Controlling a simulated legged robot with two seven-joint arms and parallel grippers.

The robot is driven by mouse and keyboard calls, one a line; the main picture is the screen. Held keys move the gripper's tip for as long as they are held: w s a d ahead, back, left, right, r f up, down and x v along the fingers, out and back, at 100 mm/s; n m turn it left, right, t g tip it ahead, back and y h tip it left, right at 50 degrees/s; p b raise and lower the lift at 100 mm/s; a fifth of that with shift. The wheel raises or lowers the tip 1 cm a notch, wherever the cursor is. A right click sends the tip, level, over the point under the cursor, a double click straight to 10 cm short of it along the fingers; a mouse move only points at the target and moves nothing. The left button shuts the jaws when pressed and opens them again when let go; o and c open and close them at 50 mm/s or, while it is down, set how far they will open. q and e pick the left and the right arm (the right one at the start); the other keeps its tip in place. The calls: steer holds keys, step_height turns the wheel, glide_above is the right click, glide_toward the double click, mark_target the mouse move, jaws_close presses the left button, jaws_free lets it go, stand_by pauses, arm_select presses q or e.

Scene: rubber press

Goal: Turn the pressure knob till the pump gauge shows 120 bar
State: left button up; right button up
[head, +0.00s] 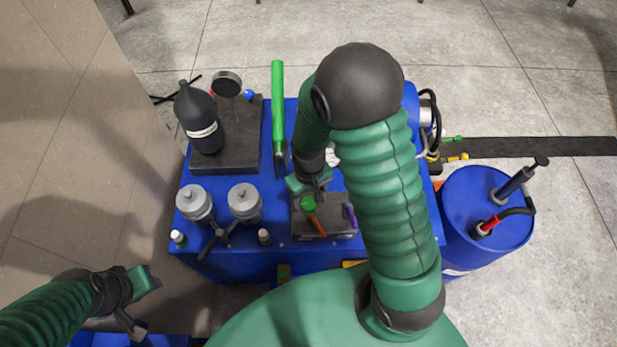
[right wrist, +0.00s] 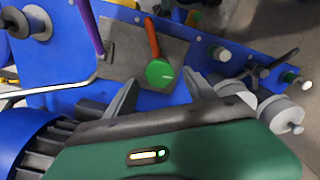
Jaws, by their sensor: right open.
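A round green knob (head: 308,203) sits on a dark plate (head: 340,222) on the blue unit, beside an orange lever and a purple lever. It also shows in the right wrist view (right wrist: 159,73). My right gripper (head: 309,188) is open just over the knob; in the right wrist view its fingers (right wrist: 162,90) stand apart on either side, with nothing gripped. A round black gauge (head: 227,83) stands at the back left; its reading is not legible. My left gripper (head: 146,304) is open and empty at the lower left, away from the unit.
A black bottle (head: 201,120) stands near the gauge. A long green-handled lever (head: 278,105) rises from the unit. Two grey cylinders (head: 195,203) stand at its front left. A blue drum (head: 487,210) stands right. A beige wall or panel (head: 75,110) borders the left.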

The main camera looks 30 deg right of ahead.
steer(key=r, duration=0.6)
steer(key=shift+w+d+p, duration=0.1)
steer(key=shift+w+p, duration=0.2)
step_height(320, 180, up, 9)
glide_above(308, 201)
steer(key=s+a, duration=0.1)
steer(key=s, duration=0.1)
arm_select(q)
steer(key=shift+p+v, duration=0.35)
steer(key=shift+v, duration=0.55)
arm_select(e)
steer(key=s+a+f+t, duration=0.2)
steer(key=a, duration=0.1)
steer(key=shift+s+a+f+n+t, duration=0.15)
steer(key=shift+s+a+n+t, duration=0.15)
steer(key=shift+s+t, duration=0.1)
arm_select(q)
steer(key=shift+w+d+f, duration=0.1)
steer(key=shift+w, duration=0.05)
arm_select(e)
steer(key=shift+w+d+f, duration=0.1)
steer(key=shift+w+d, duration=0.1)
steer(key=shift+d, duration=0.05)
arm_select(q)
steer(key=shift+a, duration=0.2)
arm_select(e)
steer(key=shift+s+a, duration=0.1)
steer(key=shift+a, duration=0.05)
arm_select(q)
steer(key=shift+d, duration=0.15)
